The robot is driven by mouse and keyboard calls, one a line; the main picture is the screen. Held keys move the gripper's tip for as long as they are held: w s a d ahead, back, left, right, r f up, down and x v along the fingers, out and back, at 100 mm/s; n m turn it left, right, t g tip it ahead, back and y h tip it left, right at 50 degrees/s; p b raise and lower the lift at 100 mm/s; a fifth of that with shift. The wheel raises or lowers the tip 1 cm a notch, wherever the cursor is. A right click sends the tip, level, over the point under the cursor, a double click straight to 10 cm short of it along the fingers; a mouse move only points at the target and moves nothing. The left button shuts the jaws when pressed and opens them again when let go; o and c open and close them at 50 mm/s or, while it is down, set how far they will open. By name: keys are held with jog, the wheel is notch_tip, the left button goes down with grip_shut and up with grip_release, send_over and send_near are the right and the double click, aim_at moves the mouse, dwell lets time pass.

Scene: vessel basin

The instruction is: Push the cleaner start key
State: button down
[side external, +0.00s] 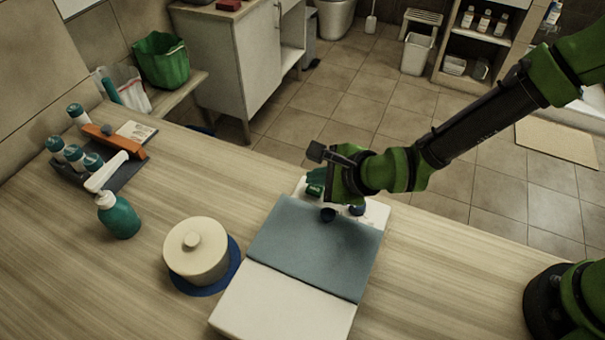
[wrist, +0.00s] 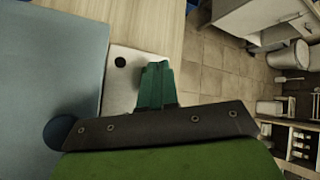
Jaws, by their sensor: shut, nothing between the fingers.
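The cleaner (side external: 285,305) is a white, flat-bodied unit on the wooden counter with a blue-grey panel (side external: 310,245) across it. The panel also shows at the left of the wrist view (wrist: 50,70). A white strip at its far end (wrist: 125,90) carries a small black round key (wrist: 120,61). A dark blue round piece (side external: 328,214) sits at the panel's edge; I cannot tell which is the start key. My gripper (side external: 315,189) is over the white strip, its teal fingers shut and empty. In the wrist view the fingertips (wrist: 157,67) are right of the black key. Contact cannot be told.
A lidded cream pot (side external: 197,250) on a blue mat and a teal pump bottle (side external: 119,216) stand left of the cleaner. A dark tray (side external: 125,172) with several bottles lies farther left. The counter right of the cleaner is clear; tiled floor lies beyond the edge.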

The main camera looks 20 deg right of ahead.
aim_at(318, 192)
jog(key=shift+f, duration=0.1)
dwell(0.4)
jog(key=shift+f, duration=0.35)
jog(key=shift+f, duration=0.5)
dwell(0.6)
jog(key=shift+r, duration=0.9)
jog(key=shift+r, duration=2.55)
